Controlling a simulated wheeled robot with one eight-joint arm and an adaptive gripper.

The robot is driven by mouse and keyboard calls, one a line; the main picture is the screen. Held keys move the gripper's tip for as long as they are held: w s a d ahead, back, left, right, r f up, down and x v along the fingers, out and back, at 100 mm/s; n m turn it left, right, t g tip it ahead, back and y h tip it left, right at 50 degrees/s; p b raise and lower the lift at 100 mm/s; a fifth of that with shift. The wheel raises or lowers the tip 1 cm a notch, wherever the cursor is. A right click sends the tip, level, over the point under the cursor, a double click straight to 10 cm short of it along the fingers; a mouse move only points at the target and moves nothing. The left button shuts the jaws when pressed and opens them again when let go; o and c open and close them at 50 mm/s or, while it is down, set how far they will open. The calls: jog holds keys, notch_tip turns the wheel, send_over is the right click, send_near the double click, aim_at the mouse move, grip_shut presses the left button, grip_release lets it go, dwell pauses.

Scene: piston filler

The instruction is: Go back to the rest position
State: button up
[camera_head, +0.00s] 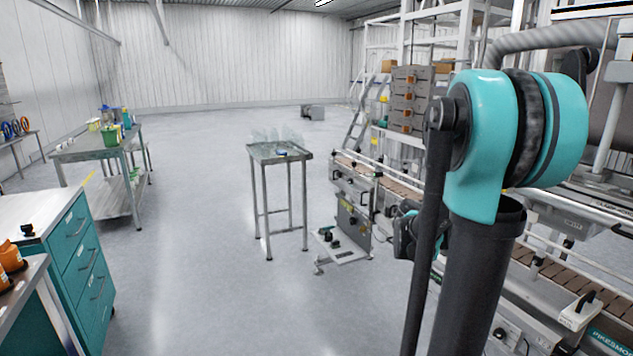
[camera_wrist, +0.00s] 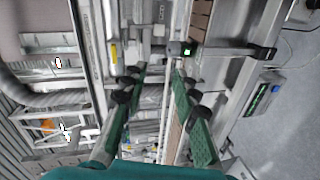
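My gripper (camera_wrist: 159,70) shows in the wrist view as two green-padded fingers with a clear gap between them. It is open, and nothing is held between the fingers. Beyond the fingertips, the wrist view shows the metal rails of the conveyor (camera_wrist: 203,18). In the head view my teal and black arm fills the right side. A dark part of my gripper (camera_head: 404,232) shows just left of the arm, beside the conveyor line (camera_head: 540,268). The fingertips are mostly hidden there.
A small metal table (camera_head: 268,153) with clear items stands mid-floor. A workbench (camera_head: 85,152) and teal drawer cabinet (camera_head: 80,262) stand at left. Stacked crates (camera_head: 408,98) and a ladder (camera_head: 361,117) stand behind the conveyor. The floor between cabinet and small table is clear.

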jog(key=s+a+f+m+y, duration=0.1)
jog(key=s+a+f+y, duration=0.3)
jog(key=a, duration=0.5)
jog(key=s+a+f+m+g+y, duration=0.1)
jog(key=s+a+f+y, duration=0.4)
jog(key=s+a+f, duration=0.4)
jog(key=s+a+f+m+y, duration=0.1)
jog(key=s+a+f+y, duration=0.4)
jog(key=a, duration=0.5)
notch_tip(320, 180, down, 3)
jog(key=shift+s+a+r+g, duration=0.1)
jog(key=shift+s+a+g, duration=0.3)
jog(key=shift+s, duration=0.6)
